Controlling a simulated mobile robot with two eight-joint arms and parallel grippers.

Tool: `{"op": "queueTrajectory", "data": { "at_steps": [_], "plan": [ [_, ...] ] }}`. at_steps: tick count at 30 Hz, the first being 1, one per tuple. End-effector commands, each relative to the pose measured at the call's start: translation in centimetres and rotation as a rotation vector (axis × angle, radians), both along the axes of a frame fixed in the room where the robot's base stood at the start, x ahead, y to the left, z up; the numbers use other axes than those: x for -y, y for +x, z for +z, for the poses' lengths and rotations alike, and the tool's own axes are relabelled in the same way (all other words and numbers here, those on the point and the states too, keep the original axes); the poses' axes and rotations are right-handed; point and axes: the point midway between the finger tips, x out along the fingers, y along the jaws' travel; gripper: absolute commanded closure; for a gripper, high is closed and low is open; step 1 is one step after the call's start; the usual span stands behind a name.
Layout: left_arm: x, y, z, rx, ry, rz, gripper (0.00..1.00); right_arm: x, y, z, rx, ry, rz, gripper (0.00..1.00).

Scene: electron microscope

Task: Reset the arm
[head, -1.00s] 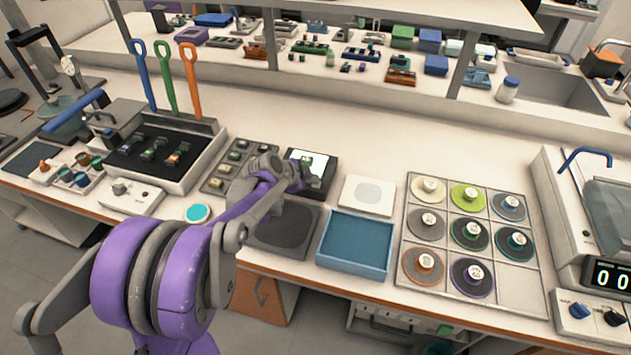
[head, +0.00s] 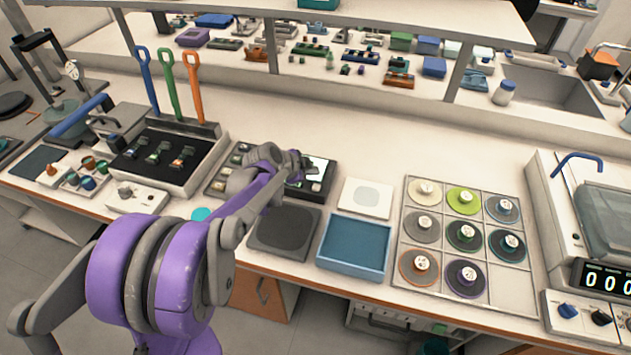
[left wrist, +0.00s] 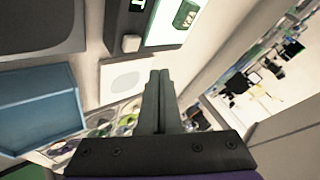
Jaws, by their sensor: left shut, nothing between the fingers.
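My left gripper (head: 297,163) reaches over the bench beside a black device with a lit white plate (head: 320,171). In the left wrist view its two fingers (left wrist: 159,78) are pressed together, with nothing between them. The lit plate (left wrist: 172,30) shows there too, with a small green item (left wrist: 186,16) on it, apart from the fingers. In the head view the gripper and forearm partly hide the device. My right gripper is not in view.
A dark grey mat (head: 284,233), an open blue tray (head: 354,245) and a white plate (head: 366,198) lie right of the arm. A gridded tray (head: 512,285) holds several coloured discs.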

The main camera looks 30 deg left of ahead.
Motion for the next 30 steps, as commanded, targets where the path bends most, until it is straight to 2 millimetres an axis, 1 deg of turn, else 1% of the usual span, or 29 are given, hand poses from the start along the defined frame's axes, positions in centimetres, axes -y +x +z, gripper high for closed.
{"op": "queueTrajectory", "data": {
  "at_steps": [1,4,18,21,23,26,27,29,30],
  "plan": [
    [0.0,0.0,0.9,0.001,0.000,0.000,1.00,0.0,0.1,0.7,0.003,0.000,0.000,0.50],
    [0.0,0.0,1.6,0.001,0.000,0.001,1.00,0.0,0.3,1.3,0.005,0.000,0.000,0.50],
    [0.0,0.0,1.5,0.000,0.000,0.000,1.00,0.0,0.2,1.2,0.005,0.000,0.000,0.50],
    [0.4,-0.3,1.7,-0.006,-0.007,0.005,1.00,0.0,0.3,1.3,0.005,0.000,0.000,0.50],
    [1.3,-0.9,2.1,-0.021,-0.024,0.018,1.00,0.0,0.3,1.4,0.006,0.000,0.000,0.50],
    [4.0,-3.1,3.1,-0.071,-0.080,0.068,1.00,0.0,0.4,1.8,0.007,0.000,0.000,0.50],
    [5.4,-4.4,3.6,-0.099,-0.109,0.100,1.00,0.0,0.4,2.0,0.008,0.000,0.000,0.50],
    [7.5,-6.8,4.3,-0.144,-0.156,0.156,1.00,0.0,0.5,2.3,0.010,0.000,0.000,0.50],
    [8.8,-8.5,4.7,-0.176,-0.185,0.198,1.00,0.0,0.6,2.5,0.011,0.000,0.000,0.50]
  ]
}}
